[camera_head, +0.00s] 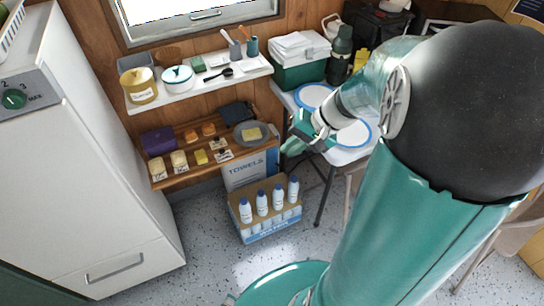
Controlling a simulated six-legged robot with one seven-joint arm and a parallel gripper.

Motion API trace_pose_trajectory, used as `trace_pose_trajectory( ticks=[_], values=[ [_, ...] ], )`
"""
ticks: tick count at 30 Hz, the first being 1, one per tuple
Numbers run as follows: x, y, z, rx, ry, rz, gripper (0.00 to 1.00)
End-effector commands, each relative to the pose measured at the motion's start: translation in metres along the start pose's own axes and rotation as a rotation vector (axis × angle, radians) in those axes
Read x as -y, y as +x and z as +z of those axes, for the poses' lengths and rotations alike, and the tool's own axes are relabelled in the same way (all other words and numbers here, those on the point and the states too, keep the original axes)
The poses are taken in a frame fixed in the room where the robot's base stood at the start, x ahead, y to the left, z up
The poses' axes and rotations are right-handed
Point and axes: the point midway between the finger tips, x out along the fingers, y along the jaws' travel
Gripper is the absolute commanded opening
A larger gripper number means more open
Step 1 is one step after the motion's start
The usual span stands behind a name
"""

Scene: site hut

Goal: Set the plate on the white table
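A grey plate (243,137) with a yellow block on it lies at the right end of the lower wooden shelf. The white table (284,98) stands right of the shelves. Two white plates with blue rims, a far one (313,96) and a near one (354,133), lie on it, partly hidden by my arm. My gripper (290,133) is in front of the table's left edge, right of the grey plate and apart from it in the picture. Its teal fingers look spread, with nothing seen between them.
A green and white cooler (299,68) and a dark green flask (340,56) stand at the table's back. Below the shelf are a towels box (251,170) and a carton of white bottles (268,222). A white fridge (85,150) stands left. Small goods fill the lower shelf (186,170).

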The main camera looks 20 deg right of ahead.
Motion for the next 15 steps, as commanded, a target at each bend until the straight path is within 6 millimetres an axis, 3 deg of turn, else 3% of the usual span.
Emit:
trace_pose_trajectory(
  ticks=[1,6,15],
  values=[
    [0.016,-0.004,0.014,0.002,-0.063,0.053,0.11],
    [0.051,-0.019,0.057,-0.018,-0.239,0.222,0.11],
    [0.089,-0.057,0.121,-0.181,-0.536,0.423,0.11]
  ],
)
